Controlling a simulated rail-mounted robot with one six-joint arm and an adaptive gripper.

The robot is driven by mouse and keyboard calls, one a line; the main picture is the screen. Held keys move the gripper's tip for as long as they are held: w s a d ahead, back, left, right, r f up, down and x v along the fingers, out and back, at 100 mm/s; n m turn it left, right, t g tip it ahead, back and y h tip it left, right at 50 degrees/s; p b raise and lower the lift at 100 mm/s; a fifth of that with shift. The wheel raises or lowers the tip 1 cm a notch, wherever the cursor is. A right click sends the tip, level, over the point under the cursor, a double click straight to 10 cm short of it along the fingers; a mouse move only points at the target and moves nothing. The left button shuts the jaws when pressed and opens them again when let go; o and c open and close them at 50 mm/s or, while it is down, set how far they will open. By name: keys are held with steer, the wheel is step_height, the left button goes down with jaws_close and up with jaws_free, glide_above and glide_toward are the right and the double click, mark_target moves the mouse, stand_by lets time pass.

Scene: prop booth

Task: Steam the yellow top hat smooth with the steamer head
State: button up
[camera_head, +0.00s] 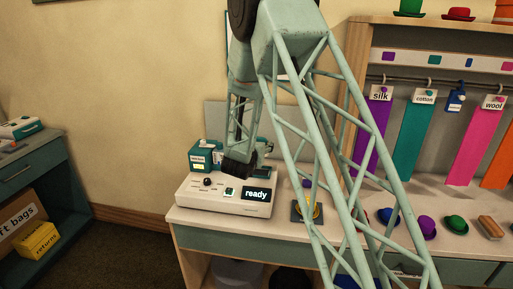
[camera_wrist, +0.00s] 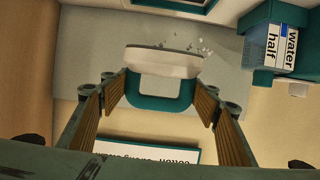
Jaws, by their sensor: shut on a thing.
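My gripper (camera_head: 240,166) is over the back of the white steamer unit (camera_head: 192,203), whose display reads "ready". In the wrist view my gripper (camera_wrist: 161,92) is shut on the steamer head (camera_wrist: 160,62), with its fingers on either side of the teal handle. Its white plate faces away from me, and small pale flecks show at the plate. The yellow top hat (camera_head: 317,211) seems to sit on a dark pad on the counter, right of the unit. My arm's lattice partly hides it.
A teal water tank (camera_head: 201,157) stands behind the unit; it reads "water half" in the wrist view (camera_wrist: 279,48). Blue (camera_head: 387,216), purple (camera_head: 427,228) and green (camera_head: 456,224) hats and a brush (camera_head: 490,227) lie to the right. Labelled fabric strips (camera_head: 409,140) hang behind.

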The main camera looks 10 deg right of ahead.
steer(key=shift+a, duration=0.1)
stand_by(0.6)
steer(key=s+a+f+n+y+p, duration=0.1)
steer(key=s+a+n+y+p, duration=0.35)
steer(key=a, duration=0.85)
steer(key=s+a+n+y+p, duration=0.1)
steer(key=s+a+n+y, duration=0.5)
steer(key=a, duration=0.7)
steer(key=s+a+n+g+y+p, duration=0.1)
steer(key=s+a+n+g+y, duration=0.2)
steer(key=s+a, duration=0.4)
steer(key=s+a+n+g+y+p, duration=0.2)
steer(key=s+a, duration=0.6)
steer(key=s, duration=0.5)
steer(key=n+g+y, duration=0.1)
steer(key=y, duration=0.1)
steer(key=shift+s+a+g+y, duration=0.25)
steer(key=shift+s+g+y, duration=0.05)
steer(key=shift+y, duration=0.05)
